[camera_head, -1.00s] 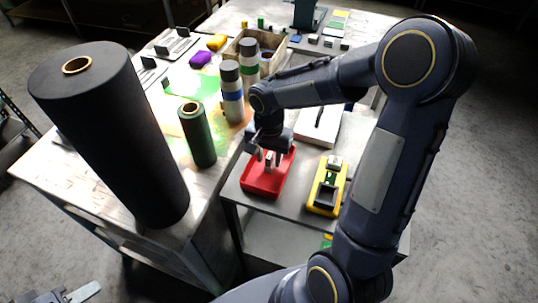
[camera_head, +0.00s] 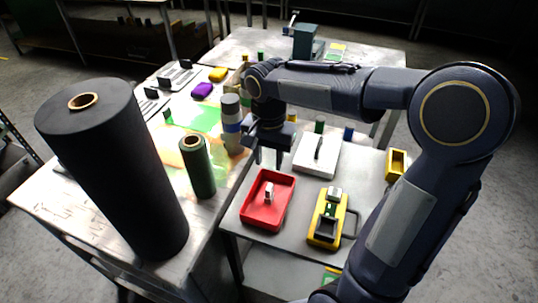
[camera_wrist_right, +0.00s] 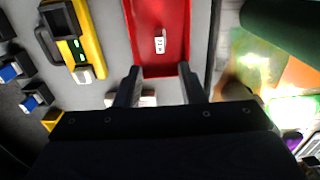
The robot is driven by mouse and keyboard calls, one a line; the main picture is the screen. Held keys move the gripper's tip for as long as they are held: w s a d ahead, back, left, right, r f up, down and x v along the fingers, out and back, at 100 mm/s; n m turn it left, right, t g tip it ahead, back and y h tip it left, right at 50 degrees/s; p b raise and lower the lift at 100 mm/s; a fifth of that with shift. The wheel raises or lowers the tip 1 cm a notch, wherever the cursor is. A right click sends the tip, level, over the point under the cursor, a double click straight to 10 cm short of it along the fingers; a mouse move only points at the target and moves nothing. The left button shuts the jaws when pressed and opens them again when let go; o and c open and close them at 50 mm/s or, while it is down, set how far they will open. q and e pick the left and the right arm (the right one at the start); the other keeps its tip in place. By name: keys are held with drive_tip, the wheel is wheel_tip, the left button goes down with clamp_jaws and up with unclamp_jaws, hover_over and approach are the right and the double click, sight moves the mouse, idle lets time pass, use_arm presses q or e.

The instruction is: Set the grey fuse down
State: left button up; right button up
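The grey fuse (camera_head: 269,193), a small pale block with a label, stands in the red tray (camera_head: 247,215) on the grey side table. In the right wrist view the fuse (camera_wrist_right: 160,44) shows inside the red tray (camera_wrist_right: 176,67), beyond my fingertips. My right gripper (camera_head: 268,158) hangs above the far end of the tray, apart from the fuse. In the wrist view its two fingers (camera_wrist_right: 160,80) are spread with nothing gripped between them. My left gripper is not in view.
A yellow device (camera_head: 326,232) stands right of the tray, and a white case (camera_head: 312,160) lies behind. A large black roll (camera_head: 115,180) and a green roll (camera_head: 198,170) stand on the left table. A yellow box (camera_head: 397,163) sits at the right edge.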

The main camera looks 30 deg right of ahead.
drive_tip(key=s+a+n+t+y, duration=0.2)
drive_tip(key=s+n, duration=0.2)
drive_tip(key=s, duration=0.5)
drive_tip(key=s+a+n+t+y, duration=0.1)
drive_tip(key=s+a+n+t, duration=0.1)
drive_tip(key=s, duration=0.6)
drive_tip(key=shift+s+a+n+t+y, duration=0.25)
drive_tip(key=shift+s+n+t+y, duration=0.15)
drive_tip(key=shift+n+t, duration=0.6)
drive_tip(key=shift+f, duration=0.1)
